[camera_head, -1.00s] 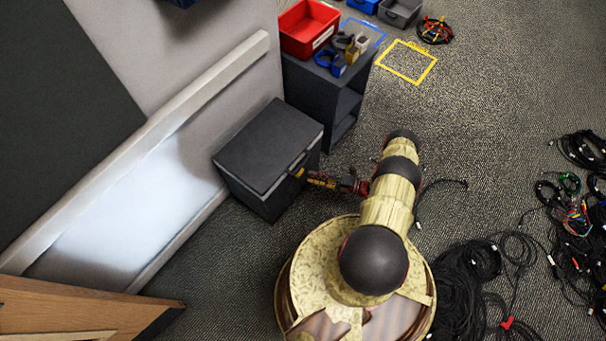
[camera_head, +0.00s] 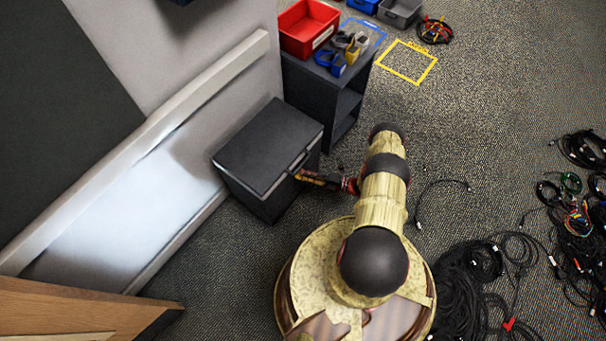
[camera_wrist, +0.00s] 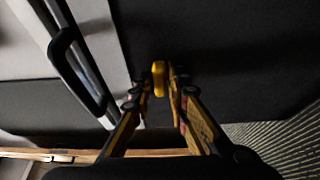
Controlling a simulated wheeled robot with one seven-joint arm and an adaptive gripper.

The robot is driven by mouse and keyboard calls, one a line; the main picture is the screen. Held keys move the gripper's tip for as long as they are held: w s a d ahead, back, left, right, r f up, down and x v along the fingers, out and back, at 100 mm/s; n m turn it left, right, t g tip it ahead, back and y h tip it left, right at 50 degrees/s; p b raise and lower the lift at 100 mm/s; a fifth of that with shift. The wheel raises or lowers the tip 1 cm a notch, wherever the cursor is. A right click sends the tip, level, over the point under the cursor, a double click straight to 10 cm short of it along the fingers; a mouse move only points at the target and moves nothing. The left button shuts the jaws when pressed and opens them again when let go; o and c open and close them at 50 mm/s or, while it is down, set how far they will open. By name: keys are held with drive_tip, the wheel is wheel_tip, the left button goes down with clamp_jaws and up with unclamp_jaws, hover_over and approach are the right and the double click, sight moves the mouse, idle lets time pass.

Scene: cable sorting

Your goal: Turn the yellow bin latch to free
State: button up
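The grey-black bin (camera_head: 265,148) with a flat lid stands on the floor against the wall, its lid closed. The yellow latch (camera_wrist: 158,79) shows on the bin's dark face in the wrist view, between my fingertips. My gripper (camera_wrist: 160,84) has its two fingers close in on either side of the latch and looks shut on it. In the head view my gripper (camera_head: 306,177) reaches the bin's right-hand face. There the latch is mostly hidden by my gripper.
A dark handle (camera_wrist: 77,70) shows left of the latch. A dark shelf unit (camera_head: 325,92) behind the bin carries a red bin (camera_head: 309,27) and small tools. A yellow floor outline (camera_head: 407,62) lies beyond. Black cables (camera_head: 470,275) lie on the floor at right.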

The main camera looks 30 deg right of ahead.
clamp_jaws()
drive_tip(key=shift+n, duration=0.3)
drive_tip(key=shift+s+a+r+n+g+h+p, duration=0.15)
drive_tip(key=shift+n+h+p, duration=0.55)
drive_tip(key=shift+n+h, duration=1)
drive_tip(key=shift+w+a+n+g+h+p, duration=0.1)
drive_tip(key=shift+n+h+p, duration=0.65)
drive_tip(key=shift+n, duration=1.8)
drive_tip(key=shift+s+a+r+n+g+h+p, duration=0.15)
drive_tip(key=shift+n+h+p, duration=0.5)
drive_tip(key=shift+n+h, duration=1.05)
drive_tip(key=shift+d+n+y, duration=0.1)
drive_tip(key=shift+n+y, duration=0.35)
drive_tip(key=shift+n, duration=0.2)
drive_tip(key=shift+o, duration=2.2)
unclamp_jaws()
